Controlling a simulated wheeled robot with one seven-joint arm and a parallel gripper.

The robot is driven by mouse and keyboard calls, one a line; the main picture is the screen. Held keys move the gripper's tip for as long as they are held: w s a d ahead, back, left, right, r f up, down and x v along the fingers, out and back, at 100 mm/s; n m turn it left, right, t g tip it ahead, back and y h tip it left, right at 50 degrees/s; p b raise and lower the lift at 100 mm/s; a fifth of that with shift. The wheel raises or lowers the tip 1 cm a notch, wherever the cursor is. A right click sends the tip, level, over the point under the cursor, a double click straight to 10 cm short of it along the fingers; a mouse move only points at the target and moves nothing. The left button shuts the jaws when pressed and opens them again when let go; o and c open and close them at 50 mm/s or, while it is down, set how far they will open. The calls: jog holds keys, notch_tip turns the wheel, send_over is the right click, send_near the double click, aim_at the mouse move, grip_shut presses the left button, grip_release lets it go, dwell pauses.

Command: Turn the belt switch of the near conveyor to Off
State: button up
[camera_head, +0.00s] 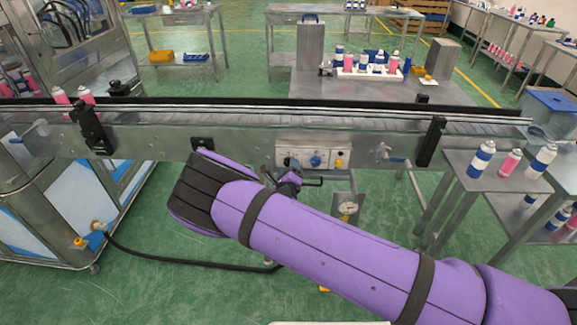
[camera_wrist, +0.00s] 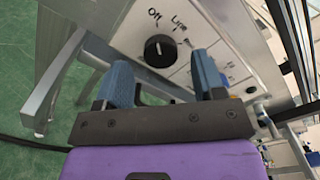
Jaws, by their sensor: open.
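The near conveyor (camera_head: 236,149) runs across the head view, with a pale control panel (camera_head: 328,150) on its front. In the wrist view a round black knob (camera_wrist: 160,48) sits on this panel, with the labels "Off" and "Line" printed above it. A small light mark shows on the knob, but I cannot tell which label it points to. My gripper (camera_wrist: 164,72) is open and empty, its two blue fingers pointing at the panel on either side of the knob's lower area. They appear apart from it. In the head view my gripper (camera_head: 296,178) is just below the panel, partly hidden by my arm.
A crank handle (camera_head: 392,157) sticks out to the right. A side table (camera_head: 503,193) with cans stands at right.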

jog(key=s, duration=0.8)
jog(key=shift+a, duration=0.1)
